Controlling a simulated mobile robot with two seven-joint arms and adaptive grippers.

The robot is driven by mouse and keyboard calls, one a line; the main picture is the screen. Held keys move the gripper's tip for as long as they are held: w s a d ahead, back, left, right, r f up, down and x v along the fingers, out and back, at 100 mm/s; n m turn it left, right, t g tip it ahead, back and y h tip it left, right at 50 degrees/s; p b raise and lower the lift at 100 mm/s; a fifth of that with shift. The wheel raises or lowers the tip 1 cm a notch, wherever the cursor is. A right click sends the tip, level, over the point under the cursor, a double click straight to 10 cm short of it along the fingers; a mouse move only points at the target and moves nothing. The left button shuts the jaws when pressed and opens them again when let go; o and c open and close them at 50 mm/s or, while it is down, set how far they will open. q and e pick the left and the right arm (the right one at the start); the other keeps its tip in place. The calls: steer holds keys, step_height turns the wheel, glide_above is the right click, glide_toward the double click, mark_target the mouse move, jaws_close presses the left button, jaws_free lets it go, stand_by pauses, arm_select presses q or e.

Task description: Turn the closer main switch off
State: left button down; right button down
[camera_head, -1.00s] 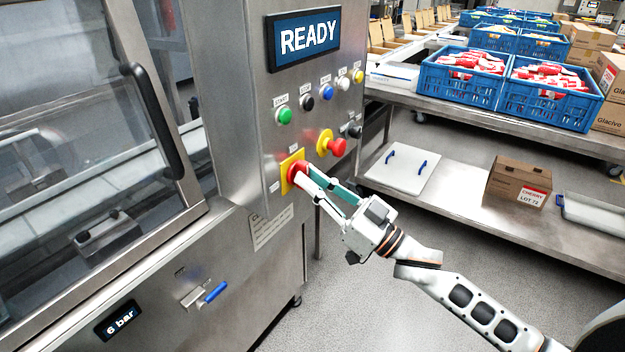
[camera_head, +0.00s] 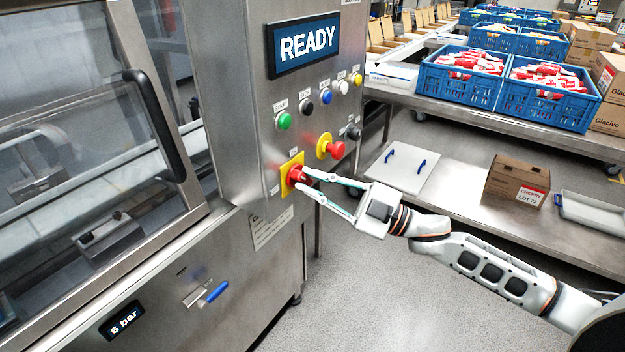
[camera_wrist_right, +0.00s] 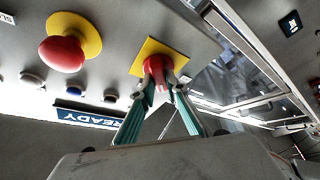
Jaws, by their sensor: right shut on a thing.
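The closer main switch is a red rotary knob (camera_head: 296,176) on a yellow square plate (camera_head: 287,189), low on the machine's steel panel. My right gripper (camera_head: 302,181) is shut on the red knob, one finger above it and one below. In the right wrist view the fingertips (camera_wrist_right: 162,88) are on either side of the red knob (camera_wrist_right: 157,68) in front of the yellow plate (camera_wrist_right: 150,50). The display (camera_head: 303,43) reads READY. My left gripper is not in view.
A red mushroom button (camera_head: 337,149) on a yellow base sits just above and right of the knob. A row of small coloured buttons (camera_head: 326,96) is higher up. A steel bench (camera_head: 470,212) with a cardboard box (camera_head: 517,181) stands to the right.

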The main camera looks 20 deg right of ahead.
steer(key=n+g, duration=0.1)
steer(key=n, duration=0.1)
steer(key=n+p, duration=0.1)
steer(key=n, duration=0.1)
steer(key=shift+r+g, duration=0.2)
steer(key=shift+g, duration=0.2)
steer(key=n+g+h+p, duration=0.1)
steer(key=n+p, duration=0.1)
steer(key=n, duration=0.2)
steer(key=shift+n+p, duration=0.3)
steer(key=shift+p, duration=0.05)
steer(key=shift+n+p, duration=0.3)
steer(key=shift+n, duration=0.1)
steer(key=shift+f+n+g+h, duration=0.1)
steer(key=shift+n+g+h, duration=0.2)
steer(key=shift+n, duration=0.1)
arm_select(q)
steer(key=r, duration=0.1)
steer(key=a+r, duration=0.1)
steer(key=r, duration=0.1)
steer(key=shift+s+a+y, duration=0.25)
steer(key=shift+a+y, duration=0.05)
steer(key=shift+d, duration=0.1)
